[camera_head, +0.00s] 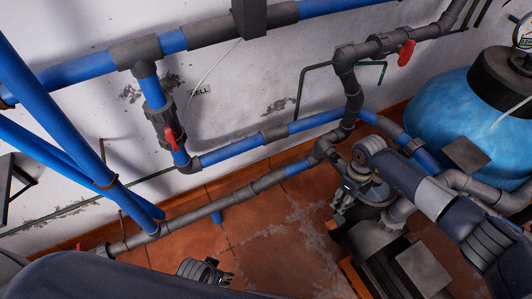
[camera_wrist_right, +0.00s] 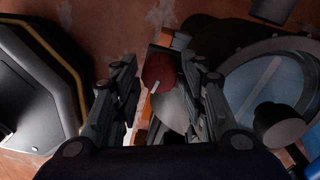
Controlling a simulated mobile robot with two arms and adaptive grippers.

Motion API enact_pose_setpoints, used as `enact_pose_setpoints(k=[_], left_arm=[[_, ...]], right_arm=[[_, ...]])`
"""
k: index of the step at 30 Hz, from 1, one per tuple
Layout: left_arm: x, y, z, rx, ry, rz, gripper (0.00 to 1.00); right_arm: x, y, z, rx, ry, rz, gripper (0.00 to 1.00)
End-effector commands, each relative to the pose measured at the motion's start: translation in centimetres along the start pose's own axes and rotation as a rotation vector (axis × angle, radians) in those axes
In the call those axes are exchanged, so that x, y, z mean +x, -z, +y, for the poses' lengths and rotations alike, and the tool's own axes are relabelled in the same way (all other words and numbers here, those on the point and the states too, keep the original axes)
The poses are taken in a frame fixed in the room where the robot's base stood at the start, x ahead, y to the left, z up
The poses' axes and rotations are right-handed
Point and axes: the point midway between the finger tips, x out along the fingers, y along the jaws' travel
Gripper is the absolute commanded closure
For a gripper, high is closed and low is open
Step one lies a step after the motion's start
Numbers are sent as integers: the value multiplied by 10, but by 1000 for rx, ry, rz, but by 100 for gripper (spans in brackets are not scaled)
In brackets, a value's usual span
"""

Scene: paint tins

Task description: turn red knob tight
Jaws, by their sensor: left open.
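The red knob (camera_wrist_right: 158,72) is round with a pale stripe and shows in the right wrist view. In the head view my right gripper (camera_head: 343,203) points down over the dark pump-like equipment, and the knob is hidden there. My left gripper (camera_head: 205,271) is open and empty at the bottom of the head view, over the tiled floor.
Blue and grey pipes (camera_head: 245,150) run along the white wall. Two red valve handles sit on them, one at left (camera_head: 170,138) and one at upper right (camera_head: 406,52). A blue tank (camera_head: 440,120) stands at right. The tiled floor (camera_head: 260,245) is mostly clear in the middle.

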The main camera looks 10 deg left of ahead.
Motion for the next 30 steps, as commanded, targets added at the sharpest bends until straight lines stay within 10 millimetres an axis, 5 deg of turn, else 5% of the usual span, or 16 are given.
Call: enact_pose_setpoints(k=[16,30], left_arm=[[24,-5,0,0,0,0,42],[-1,0,0,0,0,0,42]], right_arm=[[2,-1,0,-627,1,24,60],[-97,-4,0,-638,5,25,60]])
